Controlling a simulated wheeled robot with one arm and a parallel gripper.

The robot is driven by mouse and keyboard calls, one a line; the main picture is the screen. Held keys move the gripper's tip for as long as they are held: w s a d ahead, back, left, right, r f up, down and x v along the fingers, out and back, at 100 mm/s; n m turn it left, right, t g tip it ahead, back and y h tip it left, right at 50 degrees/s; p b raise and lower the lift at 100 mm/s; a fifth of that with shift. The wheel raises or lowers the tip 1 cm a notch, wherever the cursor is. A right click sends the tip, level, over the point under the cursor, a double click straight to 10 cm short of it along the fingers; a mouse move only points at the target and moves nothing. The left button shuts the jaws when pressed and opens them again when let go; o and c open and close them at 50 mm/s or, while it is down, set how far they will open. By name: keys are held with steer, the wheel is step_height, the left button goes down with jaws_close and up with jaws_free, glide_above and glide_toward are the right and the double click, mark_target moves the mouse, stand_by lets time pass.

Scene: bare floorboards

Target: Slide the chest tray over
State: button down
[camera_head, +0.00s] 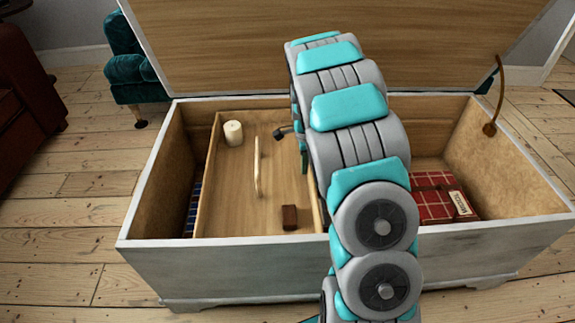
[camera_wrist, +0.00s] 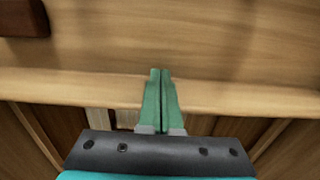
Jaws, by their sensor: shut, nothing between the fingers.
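The wooden chest tray (camera_head: 222,190) sits inside the open chest (camera_head: 250,252), left of the middle. My gripper (camera_head: 304,160) is at the tray's right side, partly hidden behind my arm. In the wrist view my green fingers (camera_wrist: 160,72) are shut and empty, their tips overlapping the tray's side wall (camera_wrist: 75,88). I cannot tell whether they touch it. The dark block (camera_wrist: 24,18) shows at the top left there.
A dark blue striped thing (camera_head: 193,205) shows in the narrow gap left of the tray. The lid (camera_head: 220,50) stands open behind. A teal armchair (camera_head: 128,65) stands at the back left.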

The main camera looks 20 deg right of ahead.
steer(key=s+d, duration=0.4)
steer(key=d, duration=0.8)
steer(key=s+d+p, duration=0.1)
steer(key=s+d, duration=0.3)
steer(key=d, duration=0.8)
steer(key=shift+w+a, duration=0.1)
